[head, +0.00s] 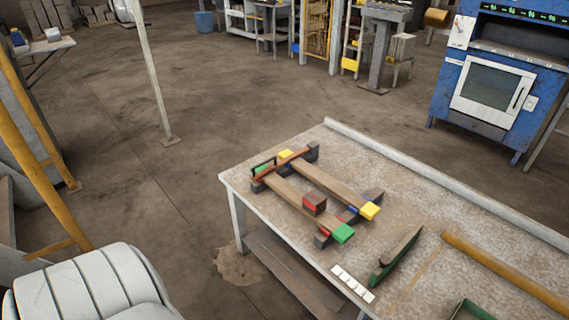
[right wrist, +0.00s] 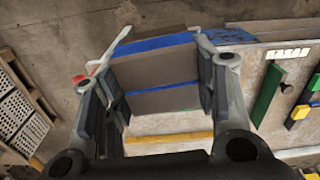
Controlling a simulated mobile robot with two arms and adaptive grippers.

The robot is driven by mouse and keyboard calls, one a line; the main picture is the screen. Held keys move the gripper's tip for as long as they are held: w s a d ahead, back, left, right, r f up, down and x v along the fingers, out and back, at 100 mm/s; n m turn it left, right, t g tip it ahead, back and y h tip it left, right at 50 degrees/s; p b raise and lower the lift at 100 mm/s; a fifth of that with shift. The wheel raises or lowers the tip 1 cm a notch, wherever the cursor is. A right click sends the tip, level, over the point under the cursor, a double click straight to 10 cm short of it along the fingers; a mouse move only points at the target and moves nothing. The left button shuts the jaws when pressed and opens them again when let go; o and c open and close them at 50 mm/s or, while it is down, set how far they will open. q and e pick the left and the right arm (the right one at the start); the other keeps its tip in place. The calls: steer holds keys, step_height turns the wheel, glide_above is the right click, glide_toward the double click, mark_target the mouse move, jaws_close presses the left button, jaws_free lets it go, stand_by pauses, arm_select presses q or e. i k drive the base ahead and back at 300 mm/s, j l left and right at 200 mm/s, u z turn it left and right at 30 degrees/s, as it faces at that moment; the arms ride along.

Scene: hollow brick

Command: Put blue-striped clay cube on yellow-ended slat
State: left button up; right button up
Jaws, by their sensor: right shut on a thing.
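In the right wrist view my right gripper (right wrist: 165,95) is shut on the blue-striped clay cube (right wrist: 152,72), a brown block with blue bands between the fingers. The yellow-ended slat (head: 328,181) lies on the table in the head view, with a yellow block at each end. No gripper shows in the head view, and my left gripper is in neither view.
The table (head: 420,262) also holds a dark green-edged piece (head: 396,258), a strip of white tiles (head: 352,283), a yellow bar (head: 505,270) and a green tray rim (head: 470,310). A blue machine (head: 495,75) stands behind. The yellow-ended slat's middle is bare.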

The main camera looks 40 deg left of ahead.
mark_target(335, 186)
steer(key=i+j+u, duration=0.7)
steer(key=j, duration=0.2)
steer(key=i+j+u, duration=0.35)
steer(key=i+j, duration=0.15)
steer(key=i, duration=0.2)
